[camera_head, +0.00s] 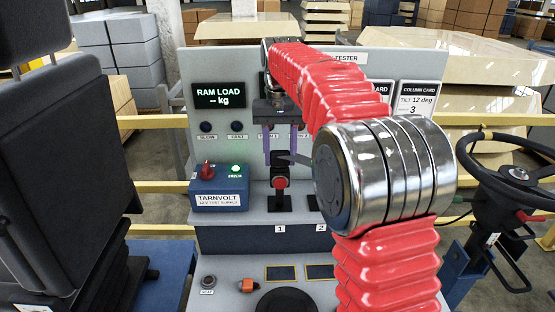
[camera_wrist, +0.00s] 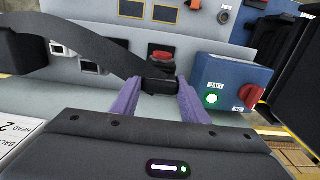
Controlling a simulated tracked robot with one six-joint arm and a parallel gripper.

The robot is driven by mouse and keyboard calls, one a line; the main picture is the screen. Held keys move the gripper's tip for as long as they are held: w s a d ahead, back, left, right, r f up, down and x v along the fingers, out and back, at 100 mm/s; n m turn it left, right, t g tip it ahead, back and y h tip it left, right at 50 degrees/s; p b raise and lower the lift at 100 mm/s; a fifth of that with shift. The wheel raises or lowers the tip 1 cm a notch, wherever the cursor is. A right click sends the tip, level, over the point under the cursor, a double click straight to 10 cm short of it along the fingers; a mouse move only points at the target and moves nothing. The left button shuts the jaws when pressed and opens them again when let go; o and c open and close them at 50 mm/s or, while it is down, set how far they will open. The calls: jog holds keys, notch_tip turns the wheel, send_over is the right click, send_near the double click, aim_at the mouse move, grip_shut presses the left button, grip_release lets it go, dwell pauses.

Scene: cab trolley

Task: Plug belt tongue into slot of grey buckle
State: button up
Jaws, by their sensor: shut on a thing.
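My gripper (camera_head: 281,160) points down with two purple fingers in front of the grey panel. In the wrist view its fingers (camera_wrist: 157,97) are shut on a dark belt tongue (camera_wrist: 160,86). A black belt strap (camera_wrist: 95,38) curves away from the tongue to the left. A dark buckle with a red button (camera_head: 280,183) stands on the ledge above label 1, just below the fingers. In the wrist view the red-topped buckle (camera_wrist: 161,53) is right beyond the tongue. The slot is hidden, and I cannot tell whether the tongue touches or enters it.
A blue supply box (camera_head: 219,187) with a red knob and lit green button stands close on the left. The ledge continues right to label 2 (camera_head: 321,228). A black seat (camera_head: 60,150) is at the left and a steering wheel (camera_head: 515,172) at the right.

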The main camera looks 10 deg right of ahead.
aim_at(280, 151)
jog(key=c, duration=0.4)
jog(key=shift+r, duration=0.2)
jog(key=shift+r, duration=0.35)
jog(key=shift+r, duration=0.25)
jog(key=shift+r, duration=0.35)
jog(key=shift+r, duration=0.35)
jog(key=shift+r, duration=0.65)
jog(key=shift+r, duration=0.85)
